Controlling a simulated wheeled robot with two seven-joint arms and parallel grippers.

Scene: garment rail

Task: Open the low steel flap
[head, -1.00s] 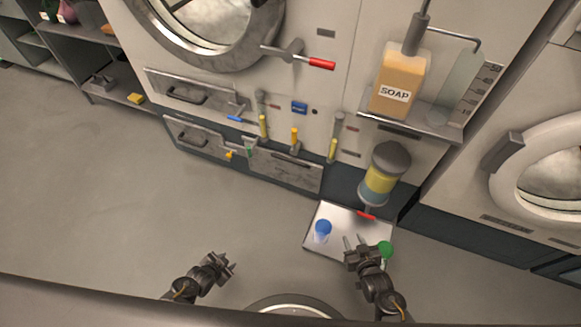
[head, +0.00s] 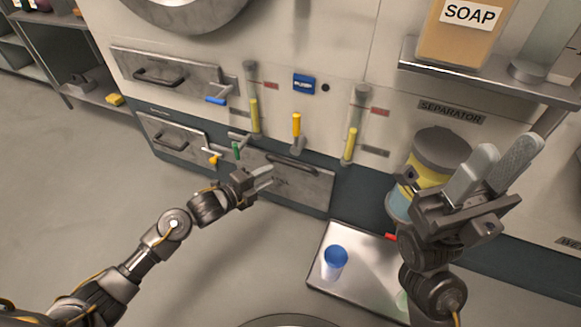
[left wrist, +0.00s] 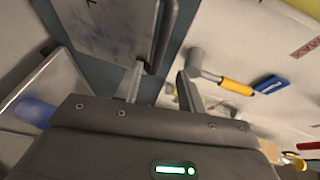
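The low steel flap (head: 308,188) is a scuffed grey panel at the bottom of the machine front, with a dark bar handle (head: 292,164) at its top; it looks shut. In the left wrist view the flap (left wrist: 105,22) and its handle (left wrist: 168,30) are close ahead. My left gripper (head: 268,178) is in front of the flap's left part, just below the handle. Its fingers are apart and empty, with the handle's near end appearing between the tips; I cannot tell whether they touch. My right gripper (head: 508,150) is raised at the right, fingers apart and empty.
A yellow-handled valve (head: 297,125) sits above the flap, and a green-handled one (head: 236,151) at its upper left. A tray (head: 322,272) with a blue cup (head: 335,260) lies on the floor at right. A yellow canister (head: 425,170) stands behind my right gripper. Floor at left is clear.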

